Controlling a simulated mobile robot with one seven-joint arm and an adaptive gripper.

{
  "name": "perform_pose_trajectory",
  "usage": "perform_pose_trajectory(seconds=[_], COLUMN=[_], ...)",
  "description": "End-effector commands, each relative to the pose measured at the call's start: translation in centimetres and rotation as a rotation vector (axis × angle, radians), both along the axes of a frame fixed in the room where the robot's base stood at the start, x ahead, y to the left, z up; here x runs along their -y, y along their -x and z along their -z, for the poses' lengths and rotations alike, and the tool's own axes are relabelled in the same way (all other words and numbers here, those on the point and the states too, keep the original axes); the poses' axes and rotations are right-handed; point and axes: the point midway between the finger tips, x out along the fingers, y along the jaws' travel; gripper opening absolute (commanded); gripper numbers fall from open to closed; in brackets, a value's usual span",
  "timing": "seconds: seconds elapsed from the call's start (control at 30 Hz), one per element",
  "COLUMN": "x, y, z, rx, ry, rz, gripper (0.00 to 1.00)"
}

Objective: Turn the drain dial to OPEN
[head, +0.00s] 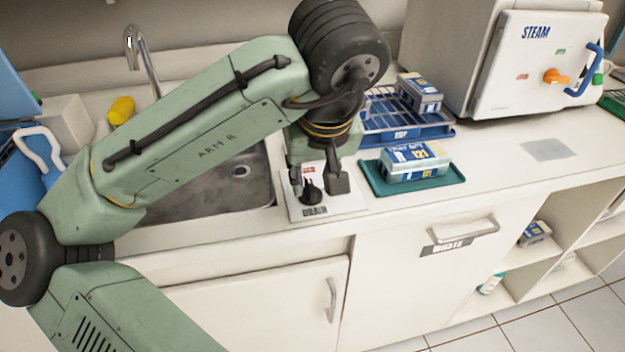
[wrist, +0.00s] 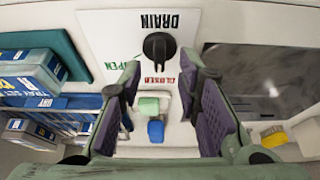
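The drain dial is a black knob (wrist: 159,46) on a white plate (wrist: 189,24) marked DRAIN; the head view shows the knob (head: 312,196) beside the sink. In the wrist view its narrow pointer end is toward the red CLOSED mark (wrist: 159,80). The green OPEN mark (wrist: 122,80) is to the left, partly hidden by a finger. My gripper (wrist: 161,72) is open and empty, with its fingers spread apart and the knob just beyond the fingertips, roughly centred. In the head view my gripper (head: 316,184) points down at the plate; I see no clear contact.
A teal tray (head: 450,178) with a labelled box (head: 413,160) lies right of the plate. A blue rack (head: 376,123) stands behind. The sink (head: 215,195) is left. A small green item (wrist: 149,105) and a blue item (wrist: 155,131) show between the fingers.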

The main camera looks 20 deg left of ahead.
Motion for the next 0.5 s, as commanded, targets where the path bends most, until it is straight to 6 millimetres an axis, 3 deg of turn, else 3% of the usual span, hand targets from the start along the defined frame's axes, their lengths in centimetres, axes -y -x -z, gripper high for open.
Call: perform_pose_trajectory(seconds=[0.2, 0.5], x=[-0.5, -0.6], y=[-0.8, -1.0], z=[2.5, 3.0], rx=[0.0, 0.0], ry=[0.002, 0.0], rz=[0.001, 0.002], gripper=[0.31, 0.31])
